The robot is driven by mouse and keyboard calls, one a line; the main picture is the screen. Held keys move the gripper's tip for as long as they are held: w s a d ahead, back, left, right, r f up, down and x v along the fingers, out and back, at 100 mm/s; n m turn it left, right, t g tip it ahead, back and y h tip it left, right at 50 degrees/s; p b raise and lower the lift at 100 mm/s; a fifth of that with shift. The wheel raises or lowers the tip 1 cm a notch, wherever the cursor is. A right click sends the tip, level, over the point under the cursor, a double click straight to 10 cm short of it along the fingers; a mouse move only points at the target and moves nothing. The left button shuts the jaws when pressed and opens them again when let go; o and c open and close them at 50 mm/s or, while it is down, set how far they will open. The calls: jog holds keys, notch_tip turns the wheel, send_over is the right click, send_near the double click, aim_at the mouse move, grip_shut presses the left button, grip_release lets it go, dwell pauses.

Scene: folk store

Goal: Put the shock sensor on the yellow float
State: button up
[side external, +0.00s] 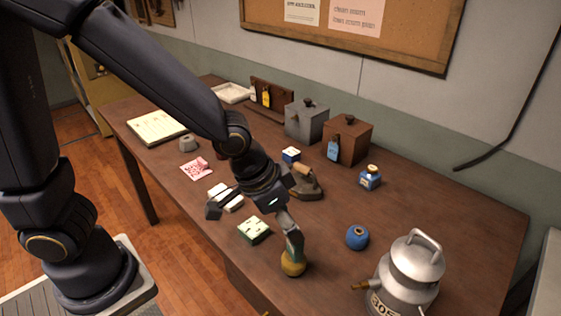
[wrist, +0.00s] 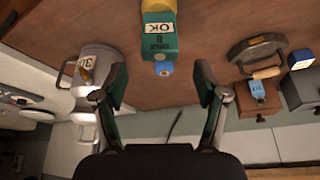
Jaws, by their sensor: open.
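The shock sensor (wrist: 160,43), a green block with a pale "OK" label, is at the top middle of the wrist view. Its label end meets the yellow float (wrist: 157,5), which is cut off by the frame edge. In the side view the yellow float (side external: 293,264) sits on the table directly below my gripper (side external: 293,246), with green parts just above it; sensor and finger are hard to separate there. My gripper (wrist: 162,92) is open, its fingers apart on either side of the sensor, with gaps visible. I cannot tell exactly how the sensor bears on the float.
A blue float (side external: 357,237) and a silver can (side external: 405,275) stand to the right. A green-and-white block (side external: 253,230) lies left of the yellow float.

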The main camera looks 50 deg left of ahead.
jog(key=s+a+r+n+t+y, duration=0.1)
jog(key=s+a+r+n, duration=0.3)
jog(key=s+a+r, duration=0.7)
jog(key=a+r, duration=0.2)
jog(key=a, duration=0.2)
jog(key=shift+n+y, duration=0.3)
jog(key=shift+y, duration=0.1)
